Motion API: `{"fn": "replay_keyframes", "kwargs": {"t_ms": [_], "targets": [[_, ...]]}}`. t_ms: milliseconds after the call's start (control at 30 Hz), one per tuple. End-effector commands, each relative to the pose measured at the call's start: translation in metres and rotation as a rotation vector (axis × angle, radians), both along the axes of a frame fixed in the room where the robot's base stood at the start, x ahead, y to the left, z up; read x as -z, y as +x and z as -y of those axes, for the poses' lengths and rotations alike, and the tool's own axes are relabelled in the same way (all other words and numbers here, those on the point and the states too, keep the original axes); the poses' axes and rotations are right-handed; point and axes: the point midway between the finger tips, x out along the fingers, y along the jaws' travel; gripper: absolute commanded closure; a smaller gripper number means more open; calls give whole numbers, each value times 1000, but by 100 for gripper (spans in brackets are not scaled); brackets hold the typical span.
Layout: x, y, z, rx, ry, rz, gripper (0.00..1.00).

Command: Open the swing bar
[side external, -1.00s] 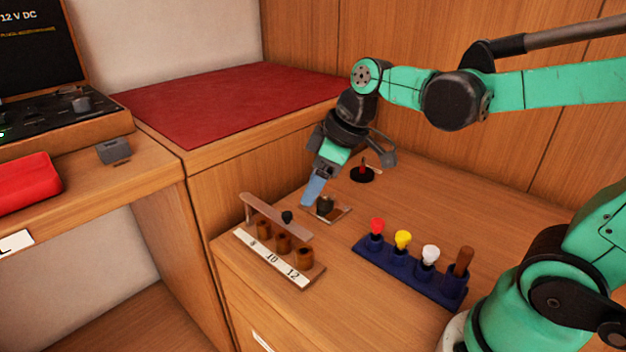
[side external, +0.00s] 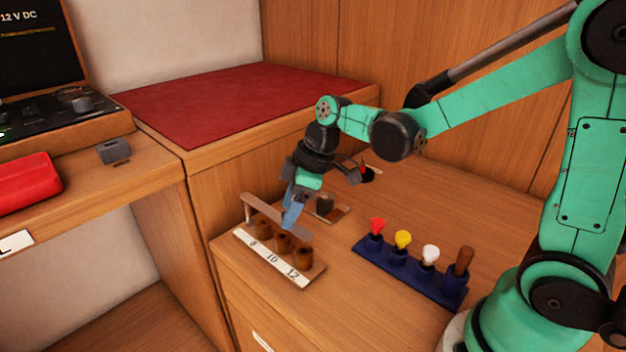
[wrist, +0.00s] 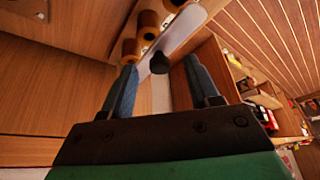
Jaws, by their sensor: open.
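The swing bar (side external: 262,209) is a pale flat bar across the rack of brown cups, on a post at the rack's left end. It also shows in the wrist view (wrist: 187,28), with its dark knob (wrist: 159,63) between my fingers. The rack (side external: 292,278) has a white strip marked 8, 10, 12. My gripper (side external: 287,226) points down at the bar's right part and hides the knob in the side view. In the wrist view my gripper (wrist: 158,80) has its blue fingers apart, one on each side of the knob. I cannot tell whether they touch it.
A small plate with a dark cylinder (side external: 325,203) lies just behind the rack. A blue holder (side external: 398,262) with red, yellow and white tops and a brown peg stands to the right.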

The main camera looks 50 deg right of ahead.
Motion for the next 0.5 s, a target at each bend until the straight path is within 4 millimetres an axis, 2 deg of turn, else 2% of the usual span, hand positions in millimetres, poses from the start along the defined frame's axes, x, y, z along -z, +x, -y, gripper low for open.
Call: {"fn": "replay_keyframes", "kwargs": {"t_ms": [100, 200, 300, 500], "targets": [[0, 0, 0, 0, 0, 0, 48], [0, 0, 0, 0, 0, 0, 77], [0, 0, 0, 0, 0, 0, 100], [0, 0, 0, 0, 0, 0, 100]]}}
